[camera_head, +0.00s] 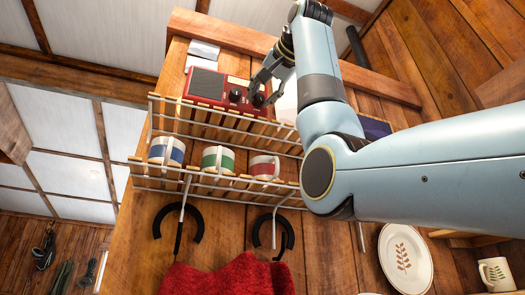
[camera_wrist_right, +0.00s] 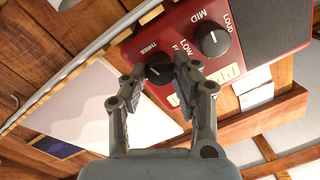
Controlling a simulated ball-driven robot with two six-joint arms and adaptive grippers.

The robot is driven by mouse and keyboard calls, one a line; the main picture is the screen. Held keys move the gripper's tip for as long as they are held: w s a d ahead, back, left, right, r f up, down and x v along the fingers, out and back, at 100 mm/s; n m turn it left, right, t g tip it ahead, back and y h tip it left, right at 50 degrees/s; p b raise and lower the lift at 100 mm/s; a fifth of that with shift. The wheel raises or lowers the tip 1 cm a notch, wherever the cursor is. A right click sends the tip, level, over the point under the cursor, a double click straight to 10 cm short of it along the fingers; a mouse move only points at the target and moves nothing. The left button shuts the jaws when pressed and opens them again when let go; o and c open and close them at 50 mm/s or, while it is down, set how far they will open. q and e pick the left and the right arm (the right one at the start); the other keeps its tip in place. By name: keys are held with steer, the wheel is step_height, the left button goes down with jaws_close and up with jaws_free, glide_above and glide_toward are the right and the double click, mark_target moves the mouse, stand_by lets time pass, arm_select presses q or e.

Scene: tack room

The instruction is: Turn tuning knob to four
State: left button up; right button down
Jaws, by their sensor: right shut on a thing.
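A red radio (camera_head: 205,85) with a dark speaker grille stands on the upper wire shelf in the head view. It also shows in the wrist view (camera_wrist_right: 262,25), tilted in the picture. Its tuning knob (camera_wrist_right: 158,72) is black and round, beside the label THREE; another label next to it is partly hidden by a finger. The volume knob (camera_wrist_right: 212,40) carries a white pointer, with LOW, MID and LOUD around it. My right gripper (camera_wrist_right: 160,70) is shut on the tuning knob, one finger on each side. It shows in the head view too (camera_head: 262,90). My left gripper is out of view.
Black hooks and red cloth (camera_head: 230,275) are below. White papers lie by the radio. A plate (camera_head: 405,258) is at right.

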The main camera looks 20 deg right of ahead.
steer(key=m, duration=0.5)
steer(key=shift+f+m+b, duration=0.2)
steer(key=shift+m+b, duration=0.1)
steer(key=shift+b, duration=0.05)
steer(key=m, duration=0.5)
steer(key=shift+m+t, duration=0.3)
steer(key=shift+t, duration=0.1)
steer(key=m, duration=0.4)
steer(key=shift+a+m, duration=0.1)
steer(key=shift+m, duration=0.3)
steer(key=m+h, duration=0.1)
steer(key=m, duration=0.4)
steer(key=shift+m+p, duration=0.3)
steer(key=shift+p, duration=0.05)
steer(key=c, duration=1)
jaws_free()
steer(key=shift+w, duration=0.1)
steer(key=s, duration=0.8)
steer(key=s+f, duration=0.1)
steer(key=s, duration=0.3)
steer(key=shift+d, duration=0.2)
